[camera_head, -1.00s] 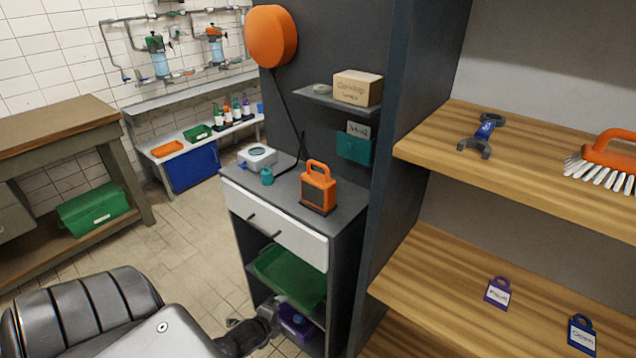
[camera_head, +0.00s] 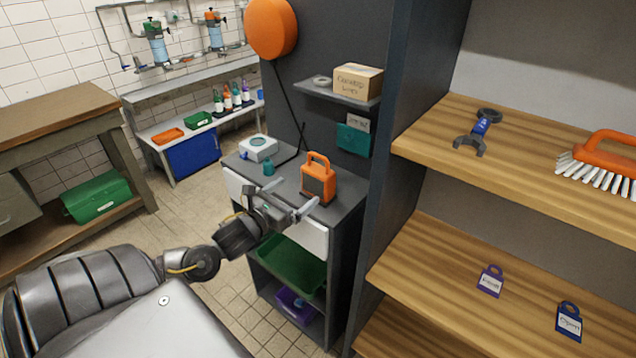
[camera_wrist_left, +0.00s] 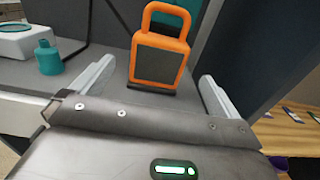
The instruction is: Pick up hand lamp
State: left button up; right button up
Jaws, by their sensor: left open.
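The hand lamp (camera_head: 318,180) is orange with a dark front panel and a loop handle on top. It stands upright on the grey top of the small cabinet (camera_head: 232,161). It also shows in the left wrist view (camera_wrist_left: 160,58), ahead of the fingers and between them. My left gripper (camera_head: 284,203) is open and empty in front of the lamp, at the cabinet's front edge, with its fingers apart from the lamp. The left wrist view shows both fingers (camera_wrist_left: 152,88) spread wide. My right gripper is not in view.
A teal bottle (camera_head: 268,168) and a white device (camera_head: 258,148) stand left of the lamp. A dark upright panel (camera_head: 400,130) and wooden shelves (camera_head: 420,270) lie to the right. A small shelf with a cardboard box (camera_head: 358,82) hangs above the cabinet.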

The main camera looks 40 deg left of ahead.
aim_at(313, 180)
pick_arm(q)
jog(key=w+p, duration=0.1)
jog(key=w, duration=0.3)
jog(key=shift+r, duration=0.1)
jog(key=shift+w, duration=0.55)
jog(key=shift+w+p, duration=0.35)
jog(key=w, duration=0.2)
jog(key=w+p, duration=0.1)
jog(key=shift+w+a+f, duration=0.1)
jog(key=shift+w+f, duration=0.1)
jog(key=shift+w, duration=0.15)
jog(key=shift+w+f+p, duration=0.1)
jog(key=shift+w+p, duration=0.25)
jog(key=shift+w, duration=0.1)
jog(key=shift+s, duration=0.1)
jog(key=c, duration=0.9)
jog(key=shift+c, duration=0.9)
